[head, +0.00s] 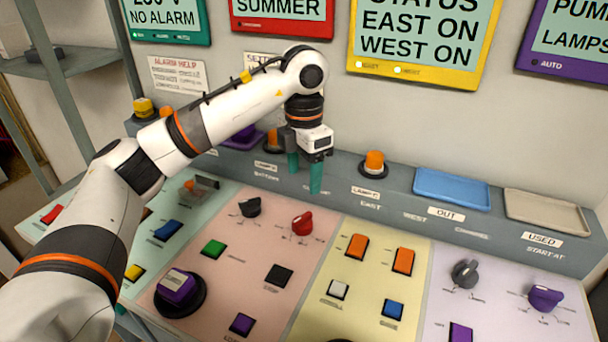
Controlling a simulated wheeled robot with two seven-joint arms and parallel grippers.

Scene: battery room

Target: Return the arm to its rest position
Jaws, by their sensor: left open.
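My left arm comes in from the left and reaches over the control panel. My left gripper (304,175) has two green fingers pointing down, apart, with nothing between them. It hangs in front of the grey ledge at the back of the panel, above the pink section (330,245). It hides part of the ledge and its labels. My right gripper is not in view.
An orange lamp (374,163), a blue tray (452,188) and a beige tray (547,211) sit on the ledge. A shelf frame (50,70) stands at left.

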